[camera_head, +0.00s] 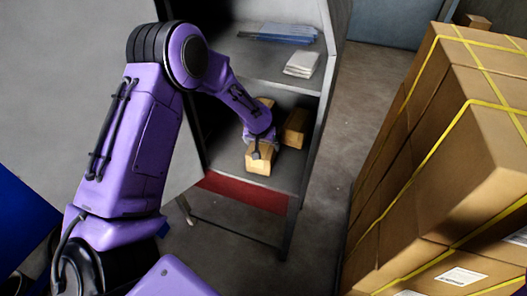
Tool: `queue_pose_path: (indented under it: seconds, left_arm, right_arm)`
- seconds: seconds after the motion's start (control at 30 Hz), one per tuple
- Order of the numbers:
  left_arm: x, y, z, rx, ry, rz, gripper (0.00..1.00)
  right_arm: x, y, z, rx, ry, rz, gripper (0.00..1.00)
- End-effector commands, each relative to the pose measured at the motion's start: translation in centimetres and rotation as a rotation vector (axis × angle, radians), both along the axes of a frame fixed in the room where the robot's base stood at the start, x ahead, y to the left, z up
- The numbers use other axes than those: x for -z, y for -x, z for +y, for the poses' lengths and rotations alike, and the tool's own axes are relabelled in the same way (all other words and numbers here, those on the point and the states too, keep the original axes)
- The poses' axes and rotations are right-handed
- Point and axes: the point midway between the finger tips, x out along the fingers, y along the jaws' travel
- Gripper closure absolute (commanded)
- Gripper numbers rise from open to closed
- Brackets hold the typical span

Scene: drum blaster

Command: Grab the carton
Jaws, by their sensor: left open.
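Two small brown cartons sit on the lower shelf of a grey metal cabinet. The nearer carton (258,160) lies at the shelf's front edge, partly covered by my left wrist. The other carton (295,128) stands to its right and a little farther back. A bit of brown (266,102) shows behind my wrist; I cannot tell what it belongs to. My left gripper (257,153) is over the nearer carton and open; its fingers are small and mostly hidden, and I cannot tell whether they touch it. My right gripper is out of view.
The cabinet's upper shelf (245,62) holds blue folders (278,32) and a white stack (302,64). A red strip (243,191) runs below the lower shelf. Large yellow-strapped boxes (450,150) fill the right side. Bare floor (335,190) lies between.

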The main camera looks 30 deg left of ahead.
Motion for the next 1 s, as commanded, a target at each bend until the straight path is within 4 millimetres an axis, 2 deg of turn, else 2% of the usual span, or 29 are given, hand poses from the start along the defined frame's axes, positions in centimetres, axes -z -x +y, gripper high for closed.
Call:
queue_pose_path:
  seconds: [0.27, 0.3, 0.37, 0.53, 0.57, 0.93, 1.0]
  left_arm:
    - [0.1, 0.0, 0.0, 0.000, 0.000, 0.000, 0.00]
    - [0.1, 0.0, 0.0, 0.000, 0.000, 0.000, 0.06]
    - [0.1, 0.0, 0.0, 0.000, 0.000, 0.000, 0.26]
    - [0.1, 0.0, 0.0, 0.000, 0.000, 0.000, 0.81]
    - [-0.1, -0.1, 0.0, 0.000, 0.000, -0.003, 0.87]
    - [-0.5, -0.1, 0.0, 0.000, 0.001, -0.004, 0.87]
    - [-1.1, -0.1, 0.0, -0.001, 0.001, -0.002, 0.87]
  right_arm:
    - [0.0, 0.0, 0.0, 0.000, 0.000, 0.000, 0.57]
    - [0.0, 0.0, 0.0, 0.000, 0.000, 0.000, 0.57]
    - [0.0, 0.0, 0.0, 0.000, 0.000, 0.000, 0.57]
    - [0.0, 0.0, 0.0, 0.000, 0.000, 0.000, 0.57]
    - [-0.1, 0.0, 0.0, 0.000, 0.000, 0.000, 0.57]
    - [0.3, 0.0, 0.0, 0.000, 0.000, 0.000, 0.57]
    - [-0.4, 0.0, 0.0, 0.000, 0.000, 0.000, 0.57]
